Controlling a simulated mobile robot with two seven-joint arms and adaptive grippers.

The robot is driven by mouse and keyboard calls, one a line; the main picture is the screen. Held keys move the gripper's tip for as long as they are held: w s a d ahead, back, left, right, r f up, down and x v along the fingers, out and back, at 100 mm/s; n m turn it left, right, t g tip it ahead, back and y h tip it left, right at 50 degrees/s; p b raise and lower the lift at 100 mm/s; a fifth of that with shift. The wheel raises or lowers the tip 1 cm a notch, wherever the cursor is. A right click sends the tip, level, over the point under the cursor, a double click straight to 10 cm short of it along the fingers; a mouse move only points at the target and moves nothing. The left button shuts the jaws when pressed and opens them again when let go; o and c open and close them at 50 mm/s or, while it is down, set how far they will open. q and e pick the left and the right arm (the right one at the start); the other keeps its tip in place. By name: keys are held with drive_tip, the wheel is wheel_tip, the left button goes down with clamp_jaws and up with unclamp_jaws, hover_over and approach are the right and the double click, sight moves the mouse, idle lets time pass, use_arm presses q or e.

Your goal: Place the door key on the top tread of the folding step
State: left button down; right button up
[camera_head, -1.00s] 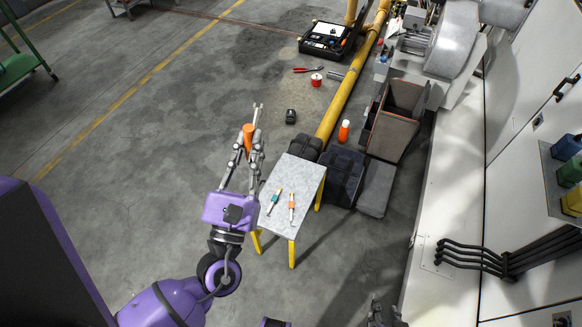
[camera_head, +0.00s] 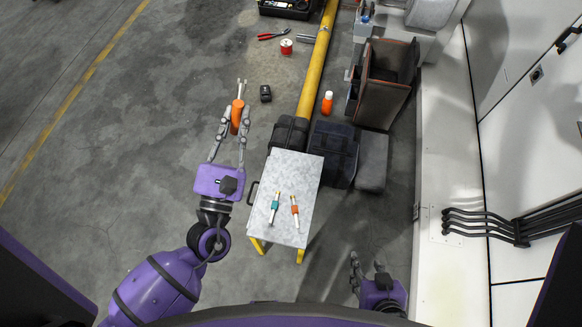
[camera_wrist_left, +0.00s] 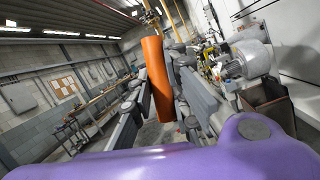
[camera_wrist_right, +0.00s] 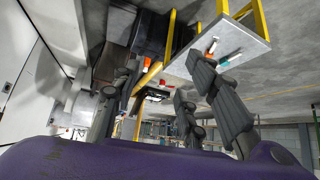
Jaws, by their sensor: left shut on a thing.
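My left gripper (camera_head: 238,118) is shut on an orange-handled tool (camera_head: 236,115) with a forked metal tip, held upright-looking left of the folding step; its orange handle also fills the middle of the left wrist view (camera_wrist_left: 157,80). I cannot tell for sure that it is the door key. The folding step's grey top tread (camera_head: 302,172) has yellow legs. A teal-banded tool (camera_head: 275,206) and an orange-banded tool (camera_head: 295,210) lie apart on its nearer half. My right gripper (camera_head: 368,264) is open and empty, right of the step's near end.
Black cases (camera_head: 332,147) and a grey block (camera_head: 371,162) stand beyond and right of the step. A yellow pipe (camera_head: 316,65), an orange bottle (camera_head: 327,103), a red spool (camera_head: 286,47), pliers (camera_head: 272,36) and a small black item (camera_head: 266,93) are farther off. The tread's far half is clear.

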use_arm(q)
drive_tip(key=w+d+f+m+g+h+b, duration=0.1)
drive_tip(key=w+d+f+m+g+h, duration=0.15)
drive_tip(key=f, duration=0.35)
drive_tip(key=w+d+f+m+g+h+b, duration=0.1)
drive_tip(key=f+m+b, duration=0.15)
drive_tip(key=f, duration=0.25)
drive_tip(key=m+g+h+b, duration=0.1)
drive_tip(key=m+g+b, duration=0.85)
drive_tip(key=m, duration=0.65)
hover_over(287, 178)
wheel_tip(287, 178, down, 28)
drive_tip(key=r, duration=0.1)
drive_tip(key=shift+m+t, duration=0.3)
drive_tip(key=shift+t, duration=0.1)
wheel_tip(287, 178, down, 10)
drive_tip(key=b, duration=0.9)
drive_tip(key=shift+r, duration=0.1)
drive_tip(key=shift+f, duration=0.3)
drive_tip(key=c, duration=1.8)
unclamp_jaws()
use_arm(e)
drive_tip(key=s+f, duration=0.2)
drive_tip(key=f, duration=0.8)
drive_tip(key=s+f+g, duration=0.1)
drive_tip(key=s+f, duration=0.1)
drive_tip(key=f, duration=0.8)
drive_tip(key=shift+d+f+g, duration=0.2)
drive_tip(key=shift+f+g, duration=0.1)
drive_tip(key=shift+f, duration=0.05)
